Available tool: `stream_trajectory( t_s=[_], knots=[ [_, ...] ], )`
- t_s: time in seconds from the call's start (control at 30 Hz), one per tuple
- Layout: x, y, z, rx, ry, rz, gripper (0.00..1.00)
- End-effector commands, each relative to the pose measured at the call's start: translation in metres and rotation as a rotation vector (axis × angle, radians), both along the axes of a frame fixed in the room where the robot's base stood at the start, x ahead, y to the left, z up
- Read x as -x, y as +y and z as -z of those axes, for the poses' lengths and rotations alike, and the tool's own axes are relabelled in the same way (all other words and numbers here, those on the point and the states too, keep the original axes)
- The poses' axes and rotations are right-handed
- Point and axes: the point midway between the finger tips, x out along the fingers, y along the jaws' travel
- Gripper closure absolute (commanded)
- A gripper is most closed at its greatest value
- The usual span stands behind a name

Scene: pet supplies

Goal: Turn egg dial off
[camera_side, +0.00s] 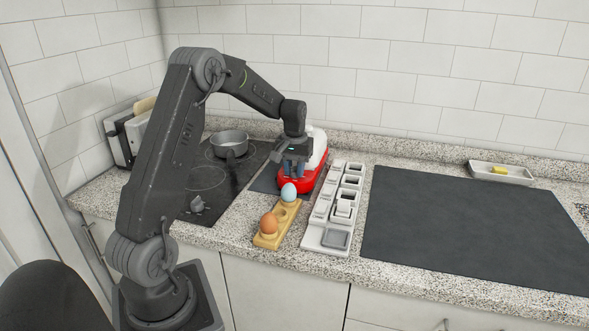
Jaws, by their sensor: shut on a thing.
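A red egg cooker (316,179) with a whitish domed top (319,147) stands on the counter towards the back, on a dark mat. My gripper (293,172) points down at the cooker's left front side, with its fingers close together at the red body. The fingers are shut on a small part there, which I take to be the egg dial. The dial is hidden by the fingers, so its setting cannot be seen.
A wooden egg holder (278,228) in front carries a brown egg (269,223) and a pale blue egg (289,192). A white compartment rack (312,235) stands to the right. A pot (229,143) sits on the black hob (206,178). The large dark mat (470,230) is clear.

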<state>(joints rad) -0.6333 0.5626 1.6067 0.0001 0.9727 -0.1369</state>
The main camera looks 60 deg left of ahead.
Motion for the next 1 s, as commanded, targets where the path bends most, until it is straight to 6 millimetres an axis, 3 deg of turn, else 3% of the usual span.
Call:
stream_trajectory(
  t_s=[0.47,1.0],
  knots=[
    [-0.0004,0.0002,-0.0010,-0.001,-0.002,-0.260,0.97],
    [-0.0004,0.0003,-0.0012,-0.002,-0.003,-0.297,0.97]
  ],
)
